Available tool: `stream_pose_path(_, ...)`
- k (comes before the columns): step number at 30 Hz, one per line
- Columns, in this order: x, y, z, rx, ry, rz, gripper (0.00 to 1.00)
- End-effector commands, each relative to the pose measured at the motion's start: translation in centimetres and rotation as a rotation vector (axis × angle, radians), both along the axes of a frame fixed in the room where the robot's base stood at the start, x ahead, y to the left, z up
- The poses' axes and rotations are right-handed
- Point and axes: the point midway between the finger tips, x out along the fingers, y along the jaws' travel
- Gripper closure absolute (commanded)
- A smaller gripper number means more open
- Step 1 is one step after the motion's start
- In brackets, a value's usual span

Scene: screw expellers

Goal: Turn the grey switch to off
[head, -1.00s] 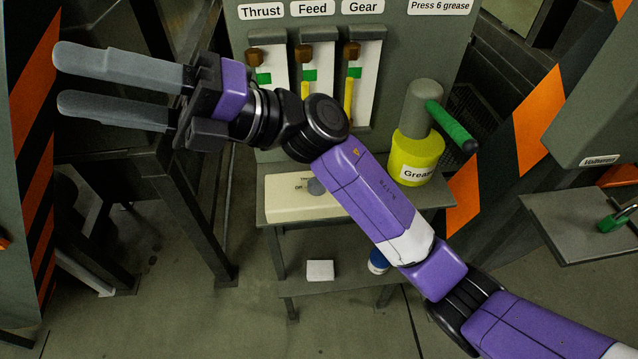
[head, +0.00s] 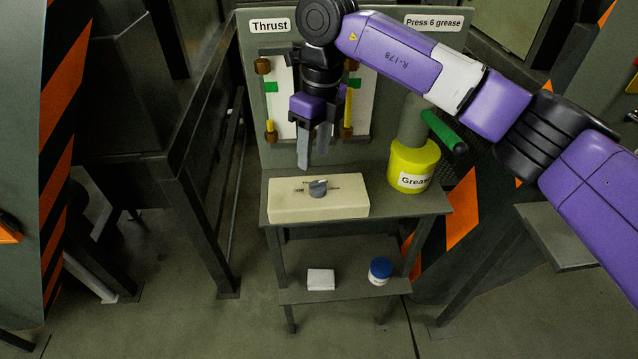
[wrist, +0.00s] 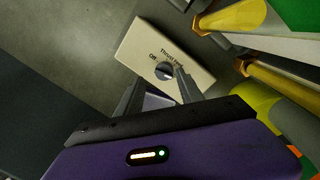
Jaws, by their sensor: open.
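The grey switch (head: 317,188) is a round knob on top of a cream box (head: 290,208) on the small table. In the wrist view the knob (wrist: 166,71) shows on the box (wrist: 140,45), with "Off" to its left and lettering that looks like "Thrust" above. My gripper (head: 313,160) points down just above and behind the knob, its two grey fingers parted and empty. In the wrist view the gripper (wrist: 160,95) has its fingertips on either side of the knob's near edge. I cannot tell whether they touch it. The knob's exact setting is unclear.
A yellow grease container (head: 413,165) with a green handle (head: 441,128) stands right of the box. The gauge panel (head: 262,100) rises behind. A white block (head: 320,279) and a blue-lidded jar (head: 380,270) are on the lower shelf (head: 345,290).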

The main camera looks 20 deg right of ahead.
Motion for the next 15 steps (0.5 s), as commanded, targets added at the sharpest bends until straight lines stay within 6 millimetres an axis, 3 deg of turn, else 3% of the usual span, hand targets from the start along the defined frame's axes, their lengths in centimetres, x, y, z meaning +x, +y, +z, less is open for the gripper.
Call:
stream_pose_path(7,-0.9,-1.0,-0.9,-0.046,0.037,-0.007,0.56)
stream_pose_path(15,-1.1,-0.6,-4.9,-0.042,0.037,-0.006,0.56)
